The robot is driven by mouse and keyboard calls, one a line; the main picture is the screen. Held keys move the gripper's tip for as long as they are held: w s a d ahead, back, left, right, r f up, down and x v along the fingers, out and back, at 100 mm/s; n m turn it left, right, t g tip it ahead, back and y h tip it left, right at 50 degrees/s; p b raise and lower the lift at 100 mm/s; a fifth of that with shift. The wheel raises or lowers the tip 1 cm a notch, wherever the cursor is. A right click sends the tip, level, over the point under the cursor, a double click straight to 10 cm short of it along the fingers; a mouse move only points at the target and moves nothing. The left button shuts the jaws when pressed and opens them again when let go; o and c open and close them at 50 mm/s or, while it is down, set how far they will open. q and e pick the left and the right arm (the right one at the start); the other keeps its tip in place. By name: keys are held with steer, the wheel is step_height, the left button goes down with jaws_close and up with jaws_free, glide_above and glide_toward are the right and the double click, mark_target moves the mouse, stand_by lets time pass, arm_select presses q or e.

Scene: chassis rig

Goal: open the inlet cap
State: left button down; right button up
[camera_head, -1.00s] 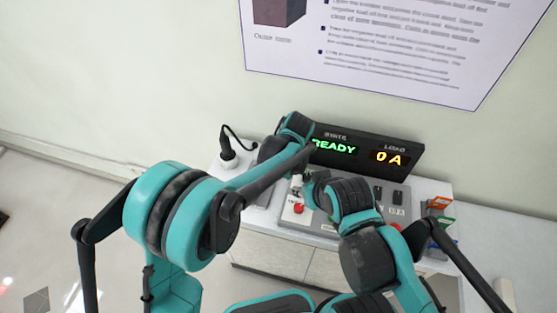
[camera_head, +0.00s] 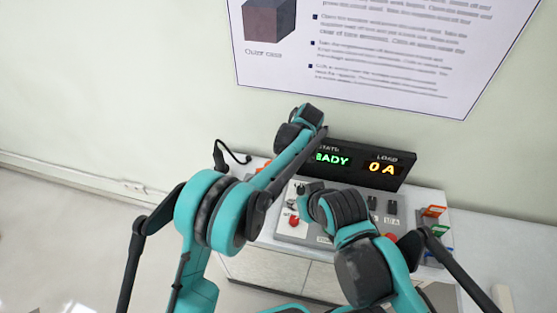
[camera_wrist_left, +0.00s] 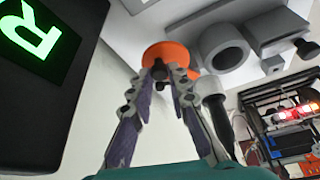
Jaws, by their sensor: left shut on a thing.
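The orange round cap (camera_wrist_left: 166,55) is in the left wrist view, in the fingertips of my left gripper (camera_wrist_left: 161,72), which is shut on it at a small dark knob. The cap is beside a grey round collar (camera_wrist_left: 223,47), whose dark opening is uncovered on the side I see. I cannot tell whether a hinge joins them. In the head view my left arm reaches to the left end of the display, and its gripper is hidden.
The black display (camera_head: 362,164) reads READY in part and 0 A. A red knob (camera_head: 293,220) is on the panel. A black plug with a cable (camera_head: 220,155) stands at the left. Orange and green items (camera_head: 434,214) are at the right end.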

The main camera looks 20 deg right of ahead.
stand_by(0.4)
arm_select(q)
steer(key=c, duration=1.4)
jaws_free()
steer(key=shift+c, duration=0.2)
steer(key=v, duration=1.2)
steer(key=shift+w, duration=0.15)
